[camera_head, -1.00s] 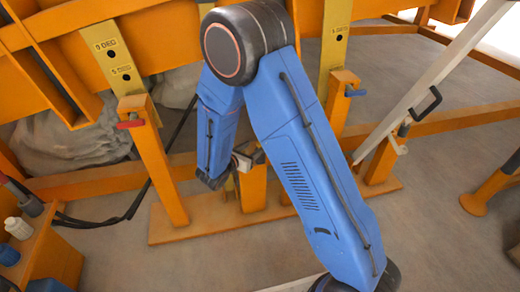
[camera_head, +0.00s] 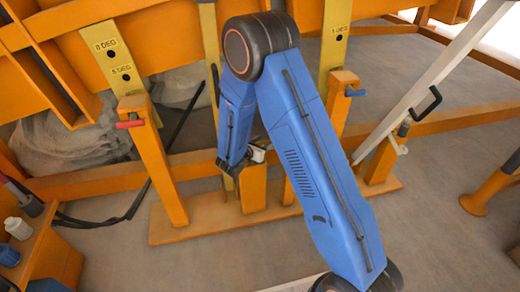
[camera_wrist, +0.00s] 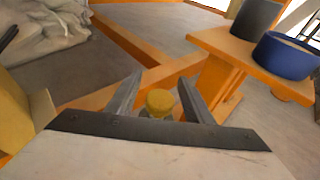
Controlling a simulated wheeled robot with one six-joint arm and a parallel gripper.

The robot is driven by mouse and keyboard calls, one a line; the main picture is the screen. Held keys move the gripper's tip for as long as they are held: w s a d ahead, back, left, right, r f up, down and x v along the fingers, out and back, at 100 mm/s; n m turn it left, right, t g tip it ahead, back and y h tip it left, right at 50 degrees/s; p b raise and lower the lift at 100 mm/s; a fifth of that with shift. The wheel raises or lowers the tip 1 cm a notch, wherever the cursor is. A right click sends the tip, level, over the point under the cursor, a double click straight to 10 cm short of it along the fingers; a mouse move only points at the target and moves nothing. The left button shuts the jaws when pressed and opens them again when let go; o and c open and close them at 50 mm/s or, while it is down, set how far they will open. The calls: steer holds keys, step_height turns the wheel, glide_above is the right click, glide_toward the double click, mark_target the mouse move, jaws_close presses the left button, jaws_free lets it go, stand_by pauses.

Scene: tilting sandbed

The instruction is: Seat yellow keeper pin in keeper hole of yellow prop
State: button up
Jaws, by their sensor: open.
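In the wrist view my gripper (camera_wrist: 160,92) is open, with its two dark fingers spread apart. A yellow round-topped knob, which looks like the keeper pin (camera_wrist: 159,101), shows between the fingers, with a gap on both sides. Its lower part is hidden by the gripper's front edge. A yellow upright (camera_wrist: 14,108), perhaps the yellow prop, stands at the left edge of the wrist view. In the head view a narrow yellow bar (camera_head: 208,35) runs down behind my arm beside an orange post (camera_head: 253,188). The keeper hole cannot be made out.
Orange posts with a red handle (camera_head: 129,125) and a blue handle (camera_head: 354,92) flank my arm. Labelled yellow plates (camera_head: 110,58) hang from the orange frame. A blue round container (camera_wrist: 286,53) stands on an orange stand at right in the wrist view.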

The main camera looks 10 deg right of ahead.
steer(key=c, duration=1.1)
steer(key=shift+c, duration=0.2)
